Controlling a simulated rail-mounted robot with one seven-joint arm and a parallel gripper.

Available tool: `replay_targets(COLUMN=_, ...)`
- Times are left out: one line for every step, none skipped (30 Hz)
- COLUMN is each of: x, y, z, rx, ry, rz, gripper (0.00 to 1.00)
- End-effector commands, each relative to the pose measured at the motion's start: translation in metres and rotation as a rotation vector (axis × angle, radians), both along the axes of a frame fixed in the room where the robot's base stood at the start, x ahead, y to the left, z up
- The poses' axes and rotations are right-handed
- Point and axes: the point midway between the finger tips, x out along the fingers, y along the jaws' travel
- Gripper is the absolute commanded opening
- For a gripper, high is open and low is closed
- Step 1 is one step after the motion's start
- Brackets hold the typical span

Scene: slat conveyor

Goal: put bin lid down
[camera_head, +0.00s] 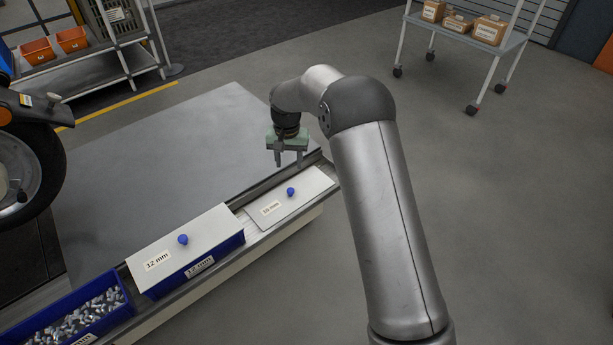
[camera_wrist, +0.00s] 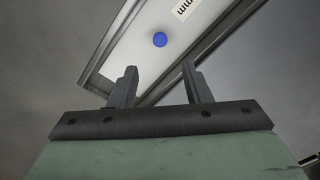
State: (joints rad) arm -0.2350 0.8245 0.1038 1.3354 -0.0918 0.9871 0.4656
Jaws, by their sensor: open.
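A flat white lid (camera_head: 309,185) with a blue knob (camera_head: 291,192) lies on the slat conveyor (camera_head: 250,238) near its right end. My gripper (camera_head: 289,162) is open and empty, above and behind the lid in the head view, apart from the knob. Its fingers (camera_wrist: 161,84) also show in the wrist view with nothing between them. A blue bin (camera_head: 215,262) marked 12 mm carries another white lid (camera_head: 205,228) with a blue knob.
An open blue bin (camera_head: 30,318) full of metal parts stands at the conveyor's lower left. A wide grey surface (camera_head: 170,150) lies behind the conveyor. A wheel (camera_head: 25,180) is at the left. A cart with boxes (camera_head: 470,35) stands far off; the right floor is clear.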

Motion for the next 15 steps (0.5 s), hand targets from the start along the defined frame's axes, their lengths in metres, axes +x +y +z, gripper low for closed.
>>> replay_targets(x=0.0, y=0.0, z=0.001, rx=0.0, ry=0.0, rz=0.0, gripper=0.44)
replay_targets(x=0.0, y=0.0, z=0.002, rx=0.0, ry=0.0, rz=0.0, gripper=0.44)
replay_targets(x=0.0, y=0.0, z=0.002, rx=0.0, ry=0.0, rz=0.0, gripper=0.44)
replay_targets(x=0.0, y=0.0, z=0.002, rx=0.0, ry=0.0, rz=0.0, gripper=0.44)
replay_targets(x=-0.001, y=-0.001, z=0.003, rx=0.0, ry=0.0, rz=0.001, gripper=0.44)
replay_targets(x=-0.004, y=-0.005, z=0.007, rx=-0.001, ry=-0.001, rz=0.002, gripper=0.44)
replay_targets(x=-0.007, y=-0.009, z=0.012, rx=-0.002, ry=-0.002, rz=0.004, gripper=0.44)
replay_targets(x=-0.011, y=-0.014, z=0.018, rx=-0.004, ry=-0.002, rz=0.006, gripper=0.44)
replay_targets(x=-0.02, y=-0.024, z=0.029, rx=-0.007, ry=-0.002, rz=0.011, gripper=0.44)
replay_targets(x=-0.029, y=-0.032, z=0.038, rx=-0.009, ry=-0.002, rz=0.015, gripper=0.44)
replay_targets(x=-0.04, y=-0.042, z=0.048, rx=-0.012, ry=-0.002, rz=0.021, gripper=0.44)
replay_targets(x=-0.057, y=-0.057, z=0.061, rx=-0.016, ry=0.0, rz=0.028, gripper=0.44)
replay_targets(x=-0.072, y=-0.069, z=0.072, rx=-0.02, ry=0.001, rz=0.034, gripper=0.44)
replay_targets(x=-0.088, y=-0.082, z=0.081, rx=-0.023, ry=0.004, rz=0.041, gripper=0.44)
replay_targets(x=-0.112, y=-0.097, z=0.092, rx=-0.025, ry=0.007, rz=0.048, gripper=0.44)
